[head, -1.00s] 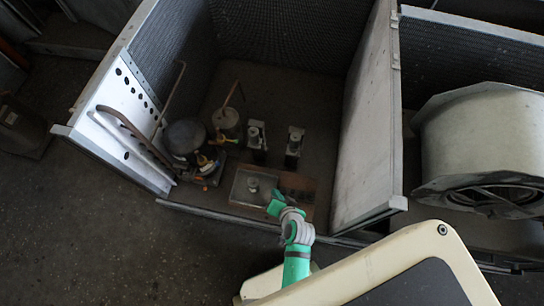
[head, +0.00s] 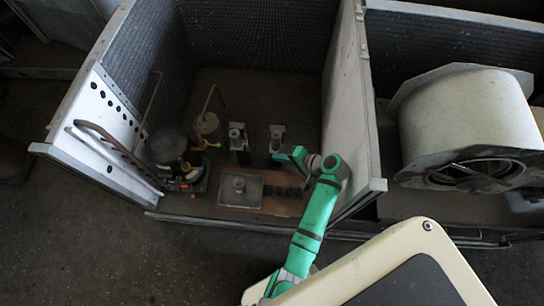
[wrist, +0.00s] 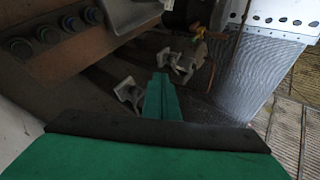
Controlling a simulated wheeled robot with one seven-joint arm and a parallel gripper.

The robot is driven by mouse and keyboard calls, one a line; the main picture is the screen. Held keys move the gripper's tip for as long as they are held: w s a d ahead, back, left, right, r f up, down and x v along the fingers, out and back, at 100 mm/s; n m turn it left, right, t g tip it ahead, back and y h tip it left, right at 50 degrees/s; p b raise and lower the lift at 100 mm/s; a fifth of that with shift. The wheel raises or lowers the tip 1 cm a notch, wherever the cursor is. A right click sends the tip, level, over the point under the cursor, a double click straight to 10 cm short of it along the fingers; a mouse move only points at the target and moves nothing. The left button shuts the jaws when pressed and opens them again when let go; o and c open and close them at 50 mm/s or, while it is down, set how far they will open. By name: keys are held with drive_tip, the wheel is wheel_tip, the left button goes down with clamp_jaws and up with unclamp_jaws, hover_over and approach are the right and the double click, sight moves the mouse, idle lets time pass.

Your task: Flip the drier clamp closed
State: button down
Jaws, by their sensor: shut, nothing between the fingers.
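Two small grey clamp-like fittings stand inside the open housing, a left one (head: 237,137) and a right one (head: 277,138). I cannot tell for sure which is the drier clamp, nor its exact lever position. My gripper (head: 291,155) is shut and empty, at or just beside the right fitting; contact is unclear. In the wrist view my shut green fingers (wrist: 162,92) point between the fittings. The nearer fitting (wrist: 130,93) is just left of the fingertips, and the farther one (wrist: 182,64) lies beyond them.
A black compressor (head: 167,146) and a canister with a copper pipe (head: 208,124) stand left of the fittings. A metal box (head: 240,188) sits in front. The housing's right divider wall (head: 352,110) is close to my arm. A large blower drum (head: 466,118) stands farther right.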

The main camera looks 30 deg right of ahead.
drive_tip(key=w+r+x, duration=0.1)
drive_tip(key=x, duration=1.1)
drive_tip(key=shift+a+r, duration=0.2)
drive_tip(key=shift+a, duration=0.25)
